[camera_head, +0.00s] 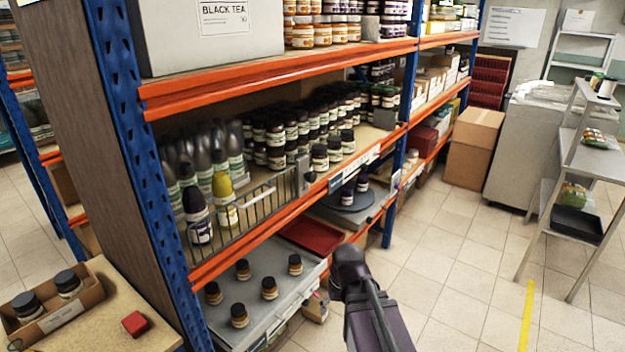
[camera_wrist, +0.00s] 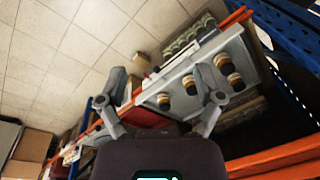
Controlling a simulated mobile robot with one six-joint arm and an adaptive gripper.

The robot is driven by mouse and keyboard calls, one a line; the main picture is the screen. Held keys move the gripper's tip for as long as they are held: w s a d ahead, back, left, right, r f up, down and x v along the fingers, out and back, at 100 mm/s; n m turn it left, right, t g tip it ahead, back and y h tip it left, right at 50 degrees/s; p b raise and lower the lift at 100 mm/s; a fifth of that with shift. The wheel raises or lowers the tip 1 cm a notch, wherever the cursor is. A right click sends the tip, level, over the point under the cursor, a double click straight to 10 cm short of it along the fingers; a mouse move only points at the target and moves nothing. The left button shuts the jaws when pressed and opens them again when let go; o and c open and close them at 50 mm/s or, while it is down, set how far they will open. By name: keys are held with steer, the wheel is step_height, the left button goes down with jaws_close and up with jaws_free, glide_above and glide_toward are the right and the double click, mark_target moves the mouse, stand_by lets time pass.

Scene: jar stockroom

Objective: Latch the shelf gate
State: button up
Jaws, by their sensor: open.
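The shelf gate (camera_head: 262,207) is a low wire-bar panel at the front of the middle shelf, at the left bay. It runs roughly along the shelf's front edge, in front of several bottles. A small grey upright fitting (camera_head: 304,181) stands at its right end; I cannot tell whether the gate is caught on it. My gripper (camera_wrist: 160,92) shows in the wrist view with its two fingers spread and nothing between them. In the head view my dark arm is right of and below the gate, and the fingers cannot be made out. I cannot pick out the gate in the wrist view.
The orange shelf beam (camera_head: 243,246) runs below. A grey tray (camera_head: 262,297) with several small jars sits underneath. Open tiled floor (camera_head: 450,270) lies right.

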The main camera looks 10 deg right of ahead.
steer(key=w+a+r+n+t+y, duration=0.2)
steer(key=w+y, duration=0.2)
steer(key=w, duration=0.5)
steer(key=n+t+y, duration=0.2)
steer(key=t+y, duration=0.5)
steer(key=t, duration=0.4)
glide_toward(314, 178)
steer(key=v, duration=0.3)
steer(key=shift+w+d, duration=0.1)
steer(key=shift+w, duration=0.05)
steer(key=shift+w, duration=0.1)
steer(key=x, duration=1.3)
steer(key=shift+a, duration=0.5)
steer(key=shift+g+y, duration=0.3)
steer(key=c, duration=1.2)
